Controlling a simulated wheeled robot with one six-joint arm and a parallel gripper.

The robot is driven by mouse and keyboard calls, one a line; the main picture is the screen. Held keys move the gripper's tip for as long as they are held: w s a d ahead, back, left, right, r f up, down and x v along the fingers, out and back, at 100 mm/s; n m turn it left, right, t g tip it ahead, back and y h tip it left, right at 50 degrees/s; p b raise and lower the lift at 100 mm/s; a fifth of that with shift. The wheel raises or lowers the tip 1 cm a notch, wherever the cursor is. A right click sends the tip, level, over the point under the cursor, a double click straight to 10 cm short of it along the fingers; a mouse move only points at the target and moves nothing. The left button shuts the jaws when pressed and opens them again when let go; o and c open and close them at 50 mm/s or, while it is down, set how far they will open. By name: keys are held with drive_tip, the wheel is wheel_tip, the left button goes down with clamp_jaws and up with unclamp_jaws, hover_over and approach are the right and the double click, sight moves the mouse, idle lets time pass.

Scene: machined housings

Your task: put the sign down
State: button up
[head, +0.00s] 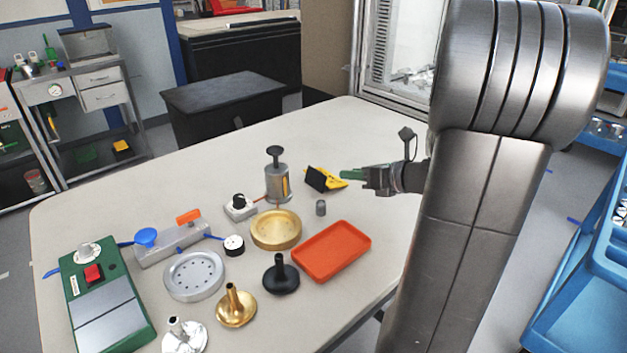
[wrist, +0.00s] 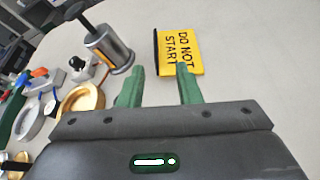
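The sign (head: 324,179) is yellow and black and rests on the pale table near its back, left of my gripper (head: 352,175) in the head view. In the wrist view the sign (wrist: 181,50) shows a yellow face reading "DO NOT START" and a black edge on its left. My gripper (wrist: 160,72) is open, its two green fingers well apart with nothing between them. The right finger's tip overlaps the sign's near edge in the wrist view; I cannot tell whether they touch.
A steel cylinder with a black plunger (head: 277,182) stands left of the sign. A small grey cylinder (head: 321,208), an orange tray (head: 331,251) and a brass dish (head: 276,230) lie nearer. The table is clear behind the sign.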

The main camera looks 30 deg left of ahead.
sight(324, 172)
drive_tip(key=x, duration=0.3)
drive_tip(key=shift+s+a+f, duration=0.1)
drive_tip(key=shift+s+a, duration=0.15)
drive_tip(key=shift+a, duration=0.1)
drive_tip(key=shift+w+a+f, duration=0.2)
drive_tip(key=shift+w+a, duration=0.05)
drive_tip(key=shift+a, duration=0.15)
drive_tip(key=x, duration=0.5)
drive_tip(key=shift+s+a, duration=0.1)
drive_tip(key=shift+a, duration=0.1)
clamp_jaws()
